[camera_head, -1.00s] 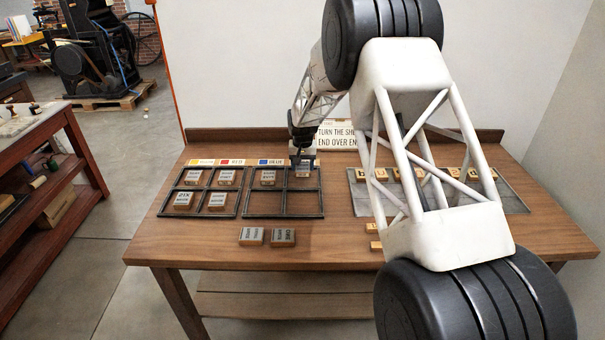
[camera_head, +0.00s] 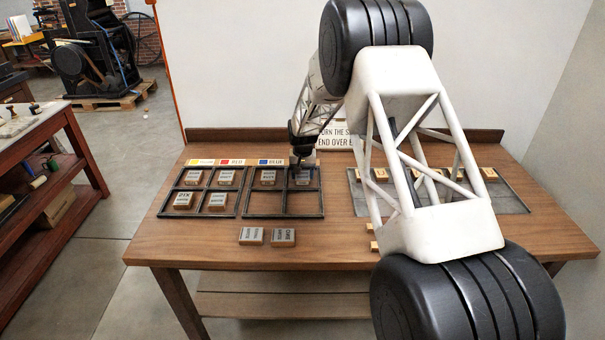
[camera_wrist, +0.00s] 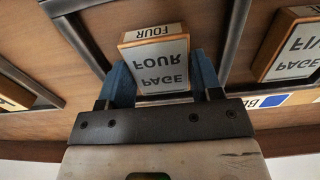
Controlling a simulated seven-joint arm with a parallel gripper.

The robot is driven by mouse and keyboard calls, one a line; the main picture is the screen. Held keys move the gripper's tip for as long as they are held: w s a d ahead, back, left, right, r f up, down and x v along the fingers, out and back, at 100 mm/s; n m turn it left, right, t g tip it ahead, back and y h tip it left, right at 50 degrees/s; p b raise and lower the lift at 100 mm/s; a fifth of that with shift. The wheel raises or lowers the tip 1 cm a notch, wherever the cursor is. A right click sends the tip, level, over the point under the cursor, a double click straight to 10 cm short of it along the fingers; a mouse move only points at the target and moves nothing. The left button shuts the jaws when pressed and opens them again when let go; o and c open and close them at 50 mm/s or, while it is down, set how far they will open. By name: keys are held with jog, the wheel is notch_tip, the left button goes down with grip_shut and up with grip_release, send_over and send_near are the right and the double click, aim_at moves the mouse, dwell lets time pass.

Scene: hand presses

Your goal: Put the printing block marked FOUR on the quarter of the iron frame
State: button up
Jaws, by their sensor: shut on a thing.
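My gripper (camera_wrist: 163,85) is shut on the printing block marked PAGE FOUR (camera_wrist: 158,65), a pale-faced wooden block between its blue fingers; its lettering reads inverted in the wrist view. In the head view, my gripper (camera_head: 302,170) is at the upper right quarter of the right-hand iron frame (camera_head: 284,217), and the block there (camera_head: 303,180) is partly hidden by it. I cannot tell whether the block touches the table. A block marked PAGE FI… (camera_wrist: 296,47) lies in the neighbouring quarter, beside a blue label (camera_wrist: 272,101). The two lower quarters are empty.
The left iron frame (camera_head: 197,216) holds a block in each quarter. Two loose blocks, one (camera_head: 251,236) and another (camera_head: 283,237), lie in front of the right-hand frame. A grey tray (camera_head: 512,200) with wooden blocks stands at right, partly hidden by my arm. A sign (camera_head: 335,134) stands behind.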

aim_at(303, 175)
jog(key=o, duration=1)
jog(key=shift+c, duration=0.2)
jog(key=shift+r, duration=0.15)
notch_tip(303, 175, up, 12)
dwell(0.5)
